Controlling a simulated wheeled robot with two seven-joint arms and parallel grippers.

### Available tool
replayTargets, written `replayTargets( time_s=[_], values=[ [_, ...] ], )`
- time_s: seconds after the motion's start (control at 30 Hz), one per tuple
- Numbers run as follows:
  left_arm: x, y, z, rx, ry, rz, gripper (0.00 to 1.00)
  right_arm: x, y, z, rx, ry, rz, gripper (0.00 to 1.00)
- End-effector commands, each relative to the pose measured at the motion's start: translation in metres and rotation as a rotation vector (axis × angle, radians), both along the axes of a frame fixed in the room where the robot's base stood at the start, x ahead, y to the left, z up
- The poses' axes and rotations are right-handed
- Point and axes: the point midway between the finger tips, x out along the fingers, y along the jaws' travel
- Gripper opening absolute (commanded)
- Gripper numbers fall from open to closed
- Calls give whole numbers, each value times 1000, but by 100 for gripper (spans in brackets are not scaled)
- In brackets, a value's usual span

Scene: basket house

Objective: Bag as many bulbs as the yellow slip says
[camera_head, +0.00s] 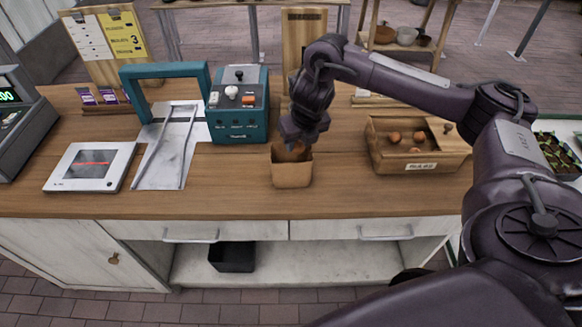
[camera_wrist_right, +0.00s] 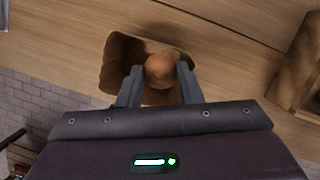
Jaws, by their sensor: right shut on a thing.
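My right gripper (camera_wrist_right: 158,85) is shut on a brown bulb (camera_wrist_right: 160,70) in the right wrist view. In the head view the gripper (camera_head: 295,140) is over the mouth of an open brown paper bag (camera_head: 292,174) standing on the counter; the bag also shows in the wrist view (camera_wrist_right: 118,62). The bag's inside is mostly hidden. A wooden crate (camera_head: 421,167) at the right holds several bulbs (camera_head: 394,137). A yellow slip (camera_head: 124,36) hangs on a board at the back left; its last line appears to read 3. My left gripper is out of view.
A teal machine (camera_head: 238,110) and a teal-handled metal frame (camera_head: 168,140) stand left of the bag. A white flat device (camera_head: 90,166) and a grey register (camera_head: 20,120) are farther left. A wooden board (camera_head: 303,45) stands behind the bag. The front counter is clear.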

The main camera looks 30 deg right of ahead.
Motion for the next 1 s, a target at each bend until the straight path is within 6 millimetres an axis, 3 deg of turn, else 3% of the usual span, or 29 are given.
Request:
replayTargets(
  time_s=[0.03, 0.2, 0.57, 0.7, 0.8, 1.0],
  values=[
    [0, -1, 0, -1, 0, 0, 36, 0, 0, 0, 0, 0, 0, 36],
    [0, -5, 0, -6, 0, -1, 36, 0, 0, 0, 0, 0, 0, 58],
    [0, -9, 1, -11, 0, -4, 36, -1, 0, 8, 0, -2, 0, 58],
    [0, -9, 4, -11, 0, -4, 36, -7, 1, 30, -1, -5, 0, 58],
    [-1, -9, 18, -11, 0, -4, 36, -12, 1, 50, -2, -4, 1, 58],
    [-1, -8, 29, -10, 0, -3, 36, -20, 3, 72, -2, -2, 1, 58]
  ],
)
